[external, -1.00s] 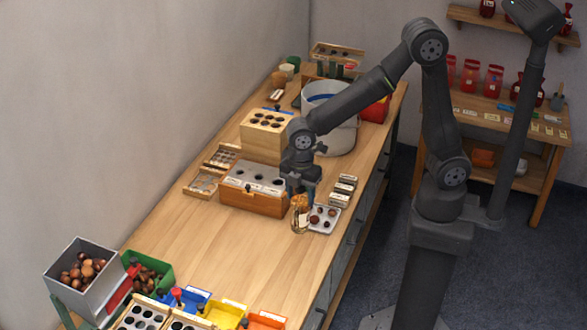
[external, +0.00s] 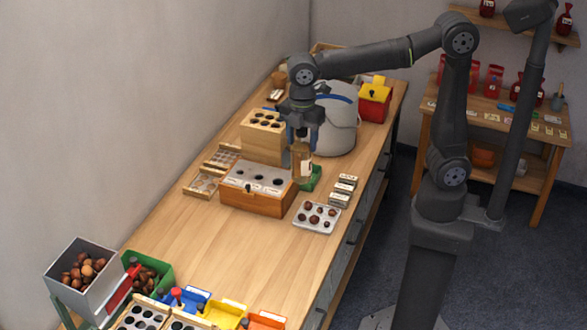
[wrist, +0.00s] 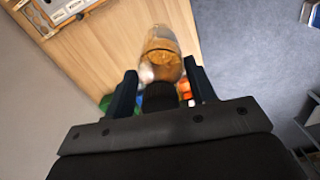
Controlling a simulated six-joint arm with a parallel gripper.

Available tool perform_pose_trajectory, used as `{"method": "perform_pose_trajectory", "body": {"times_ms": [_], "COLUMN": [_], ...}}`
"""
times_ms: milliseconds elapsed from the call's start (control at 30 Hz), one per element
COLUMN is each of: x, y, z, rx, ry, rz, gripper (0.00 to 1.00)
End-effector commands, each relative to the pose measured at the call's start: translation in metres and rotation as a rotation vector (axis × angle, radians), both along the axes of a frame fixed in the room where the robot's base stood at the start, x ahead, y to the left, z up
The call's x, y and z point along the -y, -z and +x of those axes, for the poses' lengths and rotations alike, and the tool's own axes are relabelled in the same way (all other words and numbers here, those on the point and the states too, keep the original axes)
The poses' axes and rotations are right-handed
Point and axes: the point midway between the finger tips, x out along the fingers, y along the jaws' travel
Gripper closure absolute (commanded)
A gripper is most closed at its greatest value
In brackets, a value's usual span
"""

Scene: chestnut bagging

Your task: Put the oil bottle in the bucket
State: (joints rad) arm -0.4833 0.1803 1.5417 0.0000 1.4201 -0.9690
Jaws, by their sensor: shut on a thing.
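The oil bottle (external: 302,168) is clear with amber contents and a pale label. It hangs roughly upright above the table beside the wooden block, and it also shows between the fingers in the wrist view (wrist: 161,48). My gripper (external: 303,143) is shut on the bottle's upper part; its fingers sit on either side of the dark neck in the wrist view (wrist: 161,88). The bucket (external: 338,130) is a large pale grey-white pail just behind and right of my gripper, with a blue strip by its rim. My wrist hides part of it.
A wooden block with holes (external: 262,137) and an orange-brown holed box (external: 255,198) stand left of the bottle. A green item (external: 313,180) lies behind it. A tray of chestnuts (external: 317,218), small labelled blocks (external: 343,190) and a red box (external: 375,103) are nearby.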

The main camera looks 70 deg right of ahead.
Motion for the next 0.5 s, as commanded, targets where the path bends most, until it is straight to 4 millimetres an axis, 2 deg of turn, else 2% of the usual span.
{"method": "perform_pose_trajectory", "body": {"times_ms": [33, 267, 367, 500], "x": [0.003, 0.036, 0.057, 0.098], "y": [-0.008, -0.007, -0.008, -0.009], "z": [0.003, 0.035, 0.052, 0.079], "rx": [0.002, 0.001, 0.000, 0.000], "ry": [0.012, 0.151, 0.232, 0.375], "rz": [0.001, 0.000, 0.000, 0.000], "gripper": [0.96, 0.96, 0.96, 0.96]}}
